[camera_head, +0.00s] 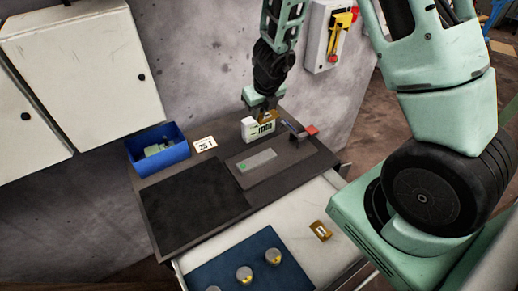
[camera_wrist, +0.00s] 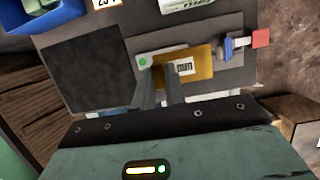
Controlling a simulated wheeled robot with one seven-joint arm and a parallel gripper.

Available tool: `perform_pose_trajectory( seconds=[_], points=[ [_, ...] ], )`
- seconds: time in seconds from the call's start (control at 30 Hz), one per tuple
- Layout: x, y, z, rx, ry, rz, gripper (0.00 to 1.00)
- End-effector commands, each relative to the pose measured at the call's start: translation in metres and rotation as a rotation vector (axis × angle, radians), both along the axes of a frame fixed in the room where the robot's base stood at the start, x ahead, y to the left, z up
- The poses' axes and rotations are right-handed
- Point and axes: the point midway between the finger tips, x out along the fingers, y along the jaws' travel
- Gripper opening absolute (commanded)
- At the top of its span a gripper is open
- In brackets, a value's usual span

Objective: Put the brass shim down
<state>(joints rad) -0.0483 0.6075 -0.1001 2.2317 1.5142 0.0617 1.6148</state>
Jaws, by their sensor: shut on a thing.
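The brass shim (camera_wrist: 203,64) is a flat gold-coloured piece with a white printed label. My gripper (camera_wrist: 160,88) is shut on its near left part in the wrist view, and the shim extends beyond the fingertips. In the head view my gripper (camera_head: 264,110) is over the back of the dark bench, behind a white box with black print (camera_head: 257,130). Only a little brass shows there, and the box hides part of it. In the wrist view the shim overlaps a grey plate with a green dot (camera_wrist: 146,61); I cannot tell whether they touch.
A blue bin (camera_head: 160,160) and a "251" card (camera_head: 204,144) stand left. A red-ended clamp-like part (camera_head: 303,132) is right. A black mat (camera_head: 190,205) covers the front left. The light surface below holds another brass piece (camera_head: 321,230) and a blue mat (camera_head: 215,275) with several round parts.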

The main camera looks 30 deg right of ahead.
Motion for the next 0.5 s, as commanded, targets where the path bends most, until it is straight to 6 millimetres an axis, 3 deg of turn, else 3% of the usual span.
perform_pose_trajectory(
  seconds=[0.5],
  points=[
    [0.0,0.0,-0.094,0.001,0.0,-0.002,0.0]
  ],
)
